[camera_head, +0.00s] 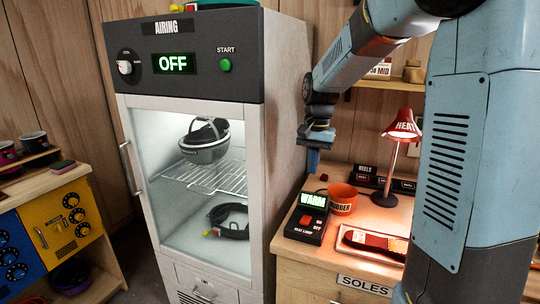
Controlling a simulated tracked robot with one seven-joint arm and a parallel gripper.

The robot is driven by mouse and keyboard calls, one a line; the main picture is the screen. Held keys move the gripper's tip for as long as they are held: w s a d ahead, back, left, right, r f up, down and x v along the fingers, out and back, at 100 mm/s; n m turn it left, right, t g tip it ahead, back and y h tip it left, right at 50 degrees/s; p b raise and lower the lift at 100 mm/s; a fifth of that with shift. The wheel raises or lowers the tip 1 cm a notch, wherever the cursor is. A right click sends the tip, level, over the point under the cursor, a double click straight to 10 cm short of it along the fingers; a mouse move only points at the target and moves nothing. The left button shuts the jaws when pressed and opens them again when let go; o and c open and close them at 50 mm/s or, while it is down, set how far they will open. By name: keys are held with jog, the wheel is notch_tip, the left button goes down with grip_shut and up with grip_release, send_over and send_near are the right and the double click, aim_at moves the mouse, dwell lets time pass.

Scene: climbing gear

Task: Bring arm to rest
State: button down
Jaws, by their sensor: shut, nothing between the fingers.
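My arm (345,50) comes in from the top right, with its upper part blue-grey and a large link on the right of the view. My gripper (313,160) hangs in the air, pointing down, just right of the tall airing cabinet (275,150) and above the left end of the workbench. Its small fingers look closed and hold nothing. It appears clear of the cabinet and bench, though the exact gap is hard to tell.
The bench holds a WARM control box (306,215), orange bowl (342,198), red heat lamp (403,127) and tray (348,243). Left shelving holds cups.

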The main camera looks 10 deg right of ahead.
jog(key=s+d+r+n+t, duration=0.1)
jog(key=s+r+n+t, duration=0.1)
jog(key=s, duration=1)
jog(key=s+d+r+n+t, duration=0.2)
jog(key=s+r+n+t, duration=0.1)
jog(key=s, duration=0.9)
notch_tip(320, 180, up, 2)
jog(key=shift+s+r+n+t, duration=0.1)
jog(key=shift+s+n+t, duration=0.2)
jog(key=shift+t, duration=0.2)
